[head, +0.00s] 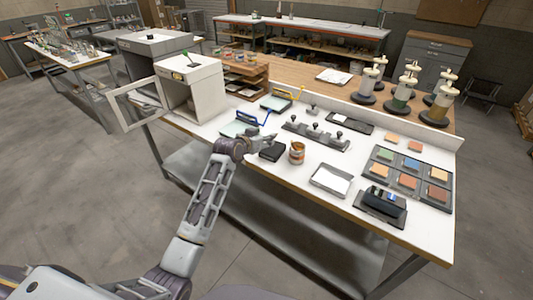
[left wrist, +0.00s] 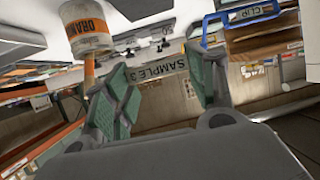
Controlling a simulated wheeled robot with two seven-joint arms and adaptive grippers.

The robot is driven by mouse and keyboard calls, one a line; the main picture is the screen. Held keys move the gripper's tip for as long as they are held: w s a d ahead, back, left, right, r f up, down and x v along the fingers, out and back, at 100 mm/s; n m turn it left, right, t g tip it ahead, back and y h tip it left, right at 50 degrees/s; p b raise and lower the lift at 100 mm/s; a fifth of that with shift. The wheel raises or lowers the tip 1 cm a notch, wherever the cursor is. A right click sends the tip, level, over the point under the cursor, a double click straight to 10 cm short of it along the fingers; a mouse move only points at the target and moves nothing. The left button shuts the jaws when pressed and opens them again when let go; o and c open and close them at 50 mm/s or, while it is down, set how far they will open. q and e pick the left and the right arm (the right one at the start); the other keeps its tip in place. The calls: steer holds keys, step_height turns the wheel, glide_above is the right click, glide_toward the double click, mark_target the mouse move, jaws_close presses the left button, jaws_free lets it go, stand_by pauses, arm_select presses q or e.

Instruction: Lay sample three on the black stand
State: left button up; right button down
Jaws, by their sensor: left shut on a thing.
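My left gripper (head: 264,139) is over the front part of the white worktop. In the left wrist view its two green-padded fingers (left wrist: 160,78) are shut on a grey-green piece labelled "SAMPLE 3" (left wrist: 186,84). In the head view this sample is too small and too covered by the gripper to make out. A low black block (head: 272,152), which looks like the black stand, lies on the worktop just below and right of the gripper. I cannot tell whether the sample touches it. My right gripper is not in view.
An orange-labelled can (head: 297,153), also in the left wrist view (left wrist: 86,32), stands right of the black block. A metal tray (head: 329,189) is nearer the front edge.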

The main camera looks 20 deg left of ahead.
arm_select(q)
steer(key=shift+f, duration=2.65)
steer(key=shift+f, duration=0.1)
steer(key=shift+f+p, duration=0.3)
steer(key=shift+f, duration=1.5)
steer(key=shift+f, duration=0.1)
steer(key=o, duration=0.9)
steer(key=shift+o, duration=0.2)
steer(key=v, duration=1.2)
steer(key=shift+b, duration=0.3)
steer(key=shift+a, duration=0.1)
